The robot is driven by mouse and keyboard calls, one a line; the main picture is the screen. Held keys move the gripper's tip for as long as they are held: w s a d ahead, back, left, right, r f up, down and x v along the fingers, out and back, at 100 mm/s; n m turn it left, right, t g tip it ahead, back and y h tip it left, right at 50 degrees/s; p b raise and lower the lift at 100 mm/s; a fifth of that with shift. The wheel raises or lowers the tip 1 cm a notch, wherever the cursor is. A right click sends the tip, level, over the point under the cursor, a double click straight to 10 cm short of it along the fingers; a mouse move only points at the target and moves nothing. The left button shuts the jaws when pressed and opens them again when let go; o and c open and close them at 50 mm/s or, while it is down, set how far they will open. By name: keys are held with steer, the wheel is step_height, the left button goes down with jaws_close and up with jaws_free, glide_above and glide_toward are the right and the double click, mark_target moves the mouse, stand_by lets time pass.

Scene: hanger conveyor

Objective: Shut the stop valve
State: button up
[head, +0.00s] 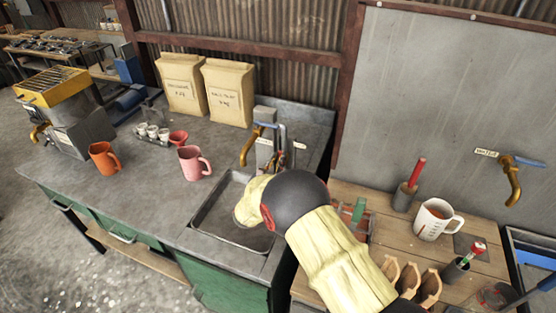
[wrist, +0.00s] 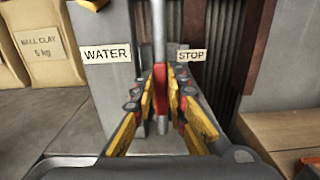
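The stop valve shows in the wrist view as a vertical grey pipe (wrist: 158,25) with a red part (wrist: 160,78), just left of a STOP label (wrist: 190,55). My gripper (wrist: 164,80) points at it. Its yellow-and-grey fingers are apart, one on each side of the red part. I see no clear grip, and contact is hard to judge. In the head view the STOP label (head: 299,145) stands behind the sink. My arm's dark round joint and pale sleeve hide most of my gripper and the valve there.
A brass tap with a blue lever (head: 248,148) stands beside the WATER label (head: 264,142), left of the valve. The sink (head: 209,216) lies below. Two clay bags (head: 229,92) and a pink mug (head: 193,163) are left. A wooden bench (head: 347,191) with tools is right.

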jaws_close()
stand_by(0.3)
steer(key=shift+d+f+m+b, duration=0.1)
steer(key=shift+m+b, duration=0.2)
steer(key=shift+b, duration=0.05)
steer(key=s+d+f+m+b, duration=0.2)
steer(key=d+f+m+b, duration=0.2)
steer(key=m+b, duration=1)
steer(key=shift+d+f+m+b, duration=0.2)
steer(key=shift+f+m+b, duration=0.1)
steer(key=shift+m, duration=1)
steer(key=o, duration=0.5)
jaws_free()
steer(key=shift+o, duration=0.2)
